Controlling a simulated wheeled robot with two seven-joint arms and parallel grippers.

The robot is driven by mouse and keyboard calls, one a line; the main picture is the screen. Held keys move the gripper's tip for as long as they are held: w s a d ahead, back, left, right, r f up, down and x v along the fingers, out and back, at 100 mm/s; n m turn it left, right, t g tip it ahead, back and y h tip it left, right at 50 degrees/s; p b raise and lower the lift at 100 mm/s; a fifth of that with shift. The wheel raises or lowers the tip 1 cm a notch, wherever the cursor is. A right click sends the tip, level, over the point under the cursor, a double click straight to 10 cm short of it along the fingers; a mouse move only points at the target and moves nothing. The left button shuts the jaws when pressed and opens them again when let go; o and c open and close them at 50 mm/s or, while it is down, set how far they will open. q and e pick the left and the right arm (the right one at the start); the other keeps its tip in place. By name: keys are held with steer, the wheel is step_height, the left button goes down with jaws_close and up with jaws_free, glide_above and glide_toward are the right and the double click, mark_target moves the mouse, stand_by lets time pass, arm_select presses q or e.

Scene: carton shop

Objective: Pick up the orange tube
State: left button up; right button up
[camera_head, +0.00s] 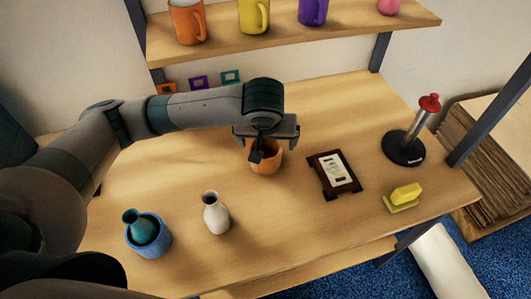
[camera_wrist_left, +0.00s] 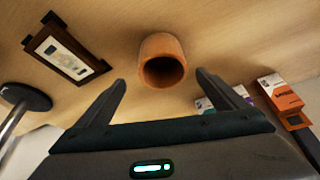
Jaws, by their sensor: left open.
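The orange tube (camera_head: 271,164) stands upright on the wooden table, partly hidden by my left gripper (camera_head: 263,153) in the head view. In the left wrist view the tube (camera_wrist_left: 163,58) shows its dark open mouth, centred beyond the two spread fingers. My left gripper (camera_wrist_left: 161,82) is open, with nothing between its fingers. It is above the tube; whether it touches it I cannot tell. My right gripper is not in view.
A dark framed card (camera_head: 334,174) lies right of the tube. Farther right are a red-topped stand (camera_head: 404,148) and a yellow object (camera_head: 403,197). A white vase (camera_head: 215,213) and a teal vase (camera_head: 139,227) in a blue pot (camera_head: 153,241) stand front left. A shelf (camera_head: 290,35) holds mugs behind.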

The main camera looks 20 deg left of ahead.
mark_target(266, 149)
arm_select(q)
steer(key=shift+x, duration=0.95)
steer(key=shift+w+a+f+p, duration=0.2)
steer(key=shift+f+p, duration=0.25)
steer(key=shift+p, duration=0.05)
steer(key=p+x, duration=0.1)
steer(key=x, duration=0.2)
steer(key=shift+a, duration=0.15)
steer(key=shift+w+f, duration=0.15)
steer(key=shift+f, duration=0.4)
steer(key=c, duration=1.1)
